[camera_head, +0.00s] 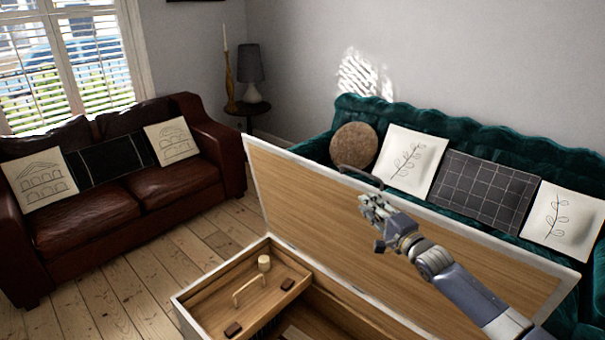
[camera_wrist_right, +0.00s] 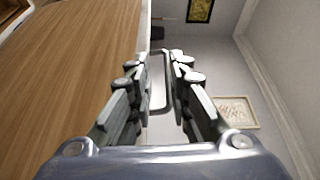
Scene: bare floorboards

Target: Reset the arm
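My right gripper (camera_head: 370,201) is raised in front of the opened wooden lid (camera_head: 312,205) of a chest, just below the dark handle (camera_head: 360,177) on the lid's top edge. In the right wrist view its two fingers (camera_wrist_right: 164,60) are apart, with a clear gap between them. The handle (camera_wrist_right: 160,104) shows as a thin loop in that gap, beyond the fingers. I cannot tell whether a finger touches it. Nothing is seen clamped. My left gripper is not in view.
The open chest (camera_head: 207,287) stands below my right arm, with a wooden tray holding a small handle inside. A green sofa (camera_head: 480,155) with cushions is close behind the lid. A brown leather sofa (camera_head: 95,205) stands left. Floorboards (camera_head: 110,285) between are clear.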

